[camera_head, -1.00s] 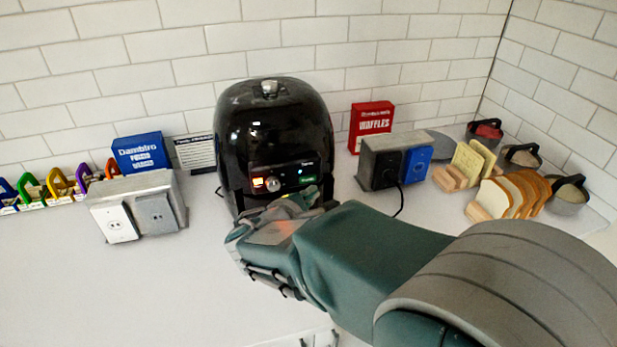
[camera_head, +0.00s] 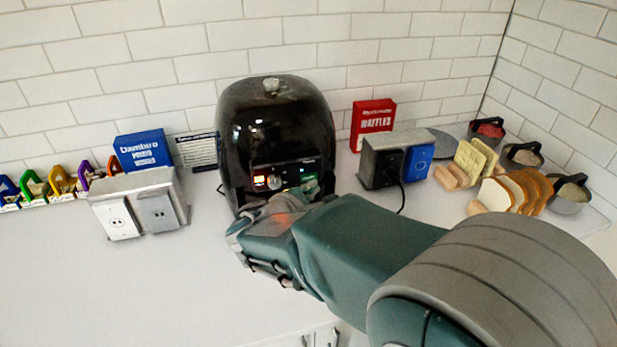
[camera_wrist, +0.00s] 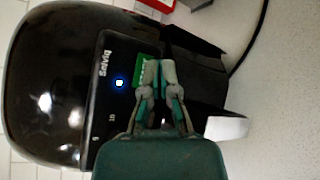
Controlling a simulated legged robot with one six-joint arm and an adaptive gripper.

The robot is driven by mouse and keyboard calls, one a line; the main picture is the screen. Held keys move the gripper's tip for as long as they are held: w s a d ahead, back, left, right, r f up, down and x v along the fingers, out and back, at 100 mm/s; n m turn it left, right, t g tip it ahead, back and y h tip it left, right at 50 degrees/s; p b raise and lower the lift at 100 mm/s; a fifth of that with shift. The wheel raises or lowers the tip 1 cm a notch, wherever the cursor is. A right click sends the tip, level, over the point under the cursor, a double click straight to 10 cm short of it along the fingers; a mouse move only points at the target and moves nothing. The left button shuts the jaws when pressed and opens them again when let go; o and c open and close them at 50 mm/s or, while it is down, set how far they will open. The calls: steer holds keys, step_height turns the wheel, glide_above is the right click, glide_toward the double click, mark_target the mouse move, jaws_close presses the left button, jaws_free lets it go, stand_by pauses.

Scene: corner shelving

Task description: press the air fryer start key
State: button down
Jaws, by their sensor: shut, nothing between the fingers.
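The black air fryer (camera_head: 262,125) stands against the tiled wall, upright. Its front panel has an orange-lit display (camera_head: 266,182), a round knob and a green key (camera_head: 308,177), which I take as the start key. In the wrist view the air fryer (camera_wrist: 50,80) appears turned on its side, with a lit blue spot (camera_wrist: 120,83) and the green key (camera_wrist: 139,70). My gripper (camera_wrist: 156,66) is shut and empty, its fingertips over the edge of the green key and hiding part of it. I cannot tell whether they touch. In the head view my gripper (camera_head: 303,192) is at the panel's lower right.
A grey outlet box (camera_head: 140,207) stands left of the fryer, and another outlet box (camera_head: 385,160) with a cord stands to its right. Blue and red boxes stand behind. Bread slices (camera_head: 515,192) and pots are at the right. The counter's front left is clear.

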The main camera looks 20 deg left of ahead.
stand_by(0.6)
steer(key=shift+w+a+r, duration=0.1)
steer(key=shift+w+a, duration=0.05)
steer(key=shift+w, duration=0.15)
steer(key=shift+w+a, duration=0.2)
steer(key=shift+w, duration=0.1)
stand_by(0.5)
steer(key=shift+s, duration=0.1)
steer(key=shift+s+d, duration=0.4)
steer(key=shift+s, duration=0.2)
steer(key=s+d, duration=0.1)
steer(key=s, duration=0.1)
steer(key=s+d, duration=0.1)
steer(key=s, duration=0.1)
steer(key=shift+s+d, duration=0.1)
steer(key=shift+d, duration=0.25)
stand_by(0.3)
stand_by(1.5)
